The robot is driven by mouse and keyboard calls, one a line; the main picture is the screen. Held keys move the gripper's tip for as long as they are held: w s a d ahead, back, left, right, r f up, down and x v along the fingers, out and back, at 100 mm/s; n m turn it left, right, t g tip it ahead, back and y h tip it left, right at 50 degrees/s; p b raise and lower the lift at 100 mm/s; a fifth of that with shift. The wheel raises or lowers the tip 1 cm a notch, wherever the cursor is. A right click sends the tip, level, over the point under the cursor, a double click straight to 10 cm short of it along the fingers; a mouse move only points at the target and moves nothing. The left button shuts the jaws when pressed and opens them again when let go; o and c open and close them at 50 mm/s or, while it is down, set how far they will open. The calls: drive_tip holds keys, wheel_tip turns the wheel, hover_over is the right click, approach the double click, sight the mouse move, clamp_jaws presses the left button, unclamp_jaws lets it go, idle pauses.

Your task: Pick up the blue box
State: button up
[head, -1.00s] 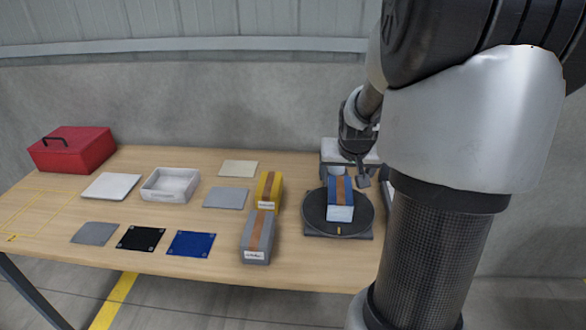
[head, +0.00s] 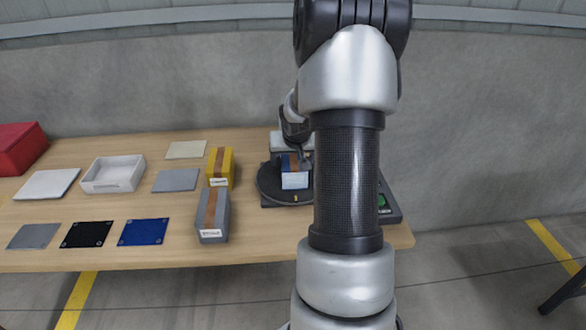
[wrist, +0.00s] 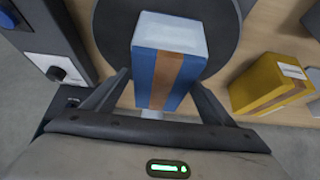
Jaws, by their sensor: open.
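The blue box (head: 295,180) has a brown stripe and a white end. It sits on a dark round turntable (head: 270,190) at the right part of the table. In the wrist view the blue box (wrist: 162,75) lies between the two fingers of my gripper (wrist: 155,95), which are open and apart on either side of it. In the head view my arm hides part of the box and most of the gripper.
A yellow box (head: 220,170) and a grey box (head: 213,218) stand left of the turntable. A white tray (head: 113,187), flat mats such as a blue one (head: 143,232), and a red toolbox (head: 18,150) lie further left. A control box with a green button (head: 388,205) is at right.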

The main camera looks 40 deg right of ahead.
drive_tip(key=x, duration=0.2)
drive_tip(key=shift+w+d+f, duration=0.1)
drive_tip(key=shift+w+f, duration=0.1)
drive_tip(key=shift+f, duration=0.05)
drive_tip(key=shift+r, duration=0.1)
drive_tip(key=c, duration=1.6)
